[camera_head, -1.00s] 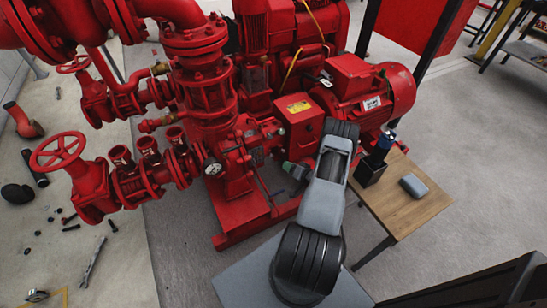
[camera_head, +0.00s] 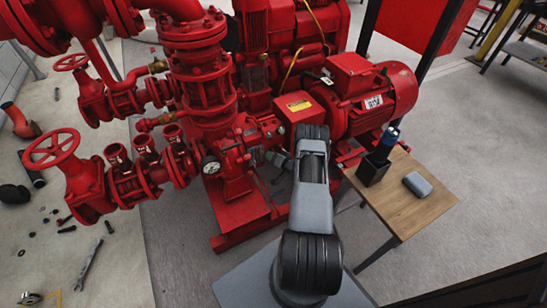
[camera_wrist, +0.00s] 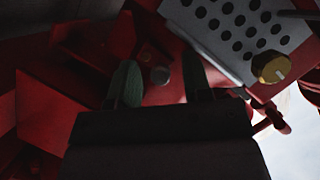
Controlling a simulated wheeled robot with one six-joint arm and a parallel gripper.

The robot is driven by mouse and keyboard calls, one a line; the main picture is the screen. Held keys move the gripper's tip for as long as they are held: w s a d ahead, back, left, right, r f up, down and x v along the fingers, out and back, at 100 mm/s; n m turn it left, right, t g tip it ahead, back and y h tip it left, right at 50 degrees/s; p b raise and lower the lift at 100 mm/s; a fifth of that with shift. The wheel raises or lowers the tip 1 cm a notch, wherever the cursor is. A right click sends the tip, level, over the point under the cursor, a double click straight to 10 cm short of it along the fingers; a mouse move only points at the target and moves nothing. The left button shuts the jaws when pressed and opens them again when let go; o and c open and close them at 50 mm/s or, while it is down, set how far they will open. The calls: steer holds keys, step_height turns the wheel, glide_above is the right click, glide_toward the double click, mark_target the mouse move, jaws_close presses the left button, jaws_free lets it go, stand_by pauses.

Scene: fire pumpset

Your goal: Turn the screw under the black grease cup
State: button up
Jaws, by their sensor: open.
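My gripper (camera_wrist: 160,82) is open in the wrist view, with its two dark green fingers apart. I cannot make out the black grease cup clearly in either view.
A grey perforated guard (camera_wrist: 235,30) and a brass knob (camera_wrist: 270,68) lie right of the fingers. A red motor (camera_head: 375,95) stands behind my arm.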

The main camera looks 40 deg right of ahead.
steer(key=shift+c, duration=0.3)
jaws_close()
steer(key=shift+a+n+g+h+b, duration=0.15)
steer(key=shift+n+h+b, duration=1.35)
steer(key=shift+n, duration=0.75)
steer(key=shift+d+n+g+h+b, duration=0.1)
steer(key=shift+n+g+h+b, duration=0.1)
steer(key=shift+n+h+b, duration=1.65)
steer(key=shift+a+n+g+h+b, duration=0.15)
steer(key=shift+n+h+b, duration=1)
steer(key=shift+n, duration=1.45)
